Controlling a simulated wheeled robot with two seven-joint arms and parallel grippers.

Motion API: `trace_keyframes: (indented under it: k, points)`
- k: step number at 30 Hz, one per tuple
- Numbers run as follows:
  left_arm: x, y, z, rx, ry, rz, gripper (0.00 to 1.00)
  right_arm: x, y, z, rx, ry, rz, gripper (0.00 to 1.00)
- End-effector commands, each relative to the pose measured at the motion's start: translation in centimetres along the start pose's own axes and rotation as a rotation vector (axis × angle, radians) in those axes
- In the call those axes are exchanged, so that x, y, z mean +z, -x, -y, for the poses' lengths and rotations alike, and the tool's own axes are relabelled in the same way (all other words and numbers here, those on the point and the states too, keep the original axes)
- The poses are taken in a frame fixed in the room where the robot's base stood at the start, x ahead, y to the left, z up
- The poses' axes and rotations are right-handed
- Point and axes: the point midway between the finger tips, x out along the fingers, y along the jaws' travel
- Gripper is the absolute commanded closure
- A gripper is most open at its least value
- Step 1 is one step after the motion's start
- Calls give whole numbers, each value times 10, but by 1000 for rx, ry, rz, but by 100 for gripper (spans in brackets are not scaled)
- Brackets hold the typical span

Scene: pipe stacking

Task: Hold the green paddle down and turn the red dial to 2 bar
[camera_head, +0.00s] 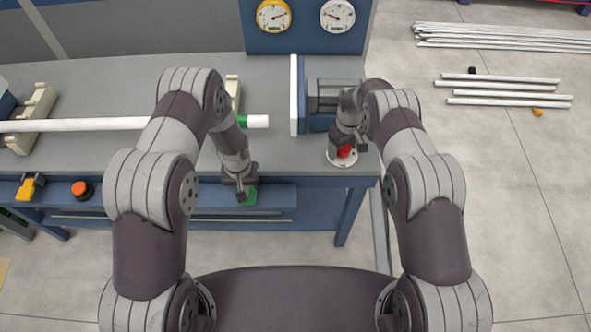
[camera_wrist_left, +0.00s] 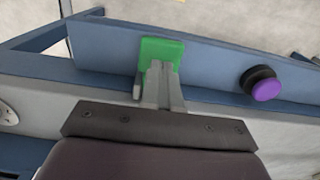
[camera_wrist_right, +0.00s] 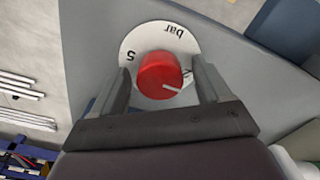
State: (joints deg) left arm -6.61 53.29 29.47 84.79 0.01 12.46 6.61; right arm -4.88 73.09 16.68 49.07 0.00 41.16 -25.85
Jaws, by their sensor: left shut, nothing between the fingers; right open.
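The green paddle (camera_wrist_left: 160,50) sits on the blue front rail; in the head view a part of it (camera_head: 251,198) shows beside my left gripper (camera_head: 241,195). My left gripper (camera_wrist_left: 162,70) is shut and empty, its fingertips over the paddle's face; I cannot tell whether they press it. The red dial (camera_wrist_right: 158,72) stands on a round white scale plate (camera_wrist_right: 150,38) marked 5, bar and 2. Its white line points to lower right, just below the 2, which the right finger partly covers. My right gripper (camera_wrist_right: 161,80) is open, fingers on either side of the dial. The dial (camera_head: 345,151) also shows in the head view.
A yellow gauge (camera_head: 273,15) and a white gauge (camera_head: 337,15) are on the blue back panel. A white pipe (camera_head: 75,125) lies across the bench at left. A purple button (camera_wrist_left: 266,89) is right of the paddle in the left wrist view. Loose pipes (camera_head: 500,80) lie on the floor.

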Motion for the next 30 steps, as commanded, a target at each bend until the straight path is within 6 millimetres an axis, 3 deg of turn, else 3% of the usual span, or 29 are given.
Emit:
trace_keyframes:
  k: [8, 21, 30]
  points:
    - [0, 0, 0, 0, 0, 0, 100, 0, 2, 0, 0, 0, -1, 23]
    - [0, 0, 0, 0, 0, 0, 100, 0, 58, 0, 1, 0, -1, 23]
    - [0, 0, 0, 0, 0, 0, 100, 0, 70, 0, 0, 0, 1, 23]
